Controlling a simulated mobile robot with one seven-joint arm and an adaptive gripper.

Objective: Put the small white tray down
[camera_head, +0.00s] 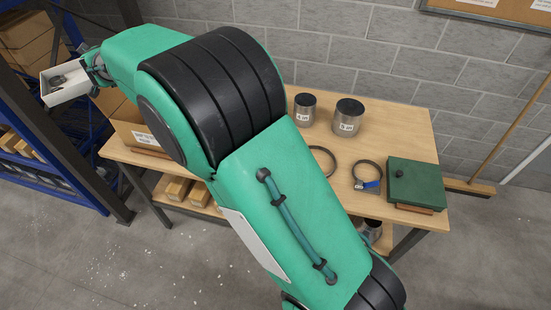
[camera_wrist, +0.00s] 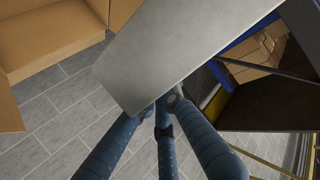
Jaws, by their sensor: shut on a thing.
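The small white tray (camera_head: 70,95) is at the far left of the head view, in the air beside the blue rack and beyond the table's left end. A dark ring-like item lies inside it. My gripper (camera_head: 92,75) is shut on the tray's right side. In the wrist view the tray is a large pale grey panel (camera_wrist: 170,55), tilted across the picture. The blue fingers of my gripper (camera_wrist: 165,105) meet its lower edge. The far side of the tray is hidden in the wrist view.
A wooden table (camera_head: 408,120) holds two metal cans (camera_head: 347,118), a clamp ring (camera_head: 367,177), a green box (camera_head: 415,184) and an open cardboard box (camera_head: 128,128). A blue rack (camera_head: 62,165) with cartons stands left. My arm hides the table's middle.

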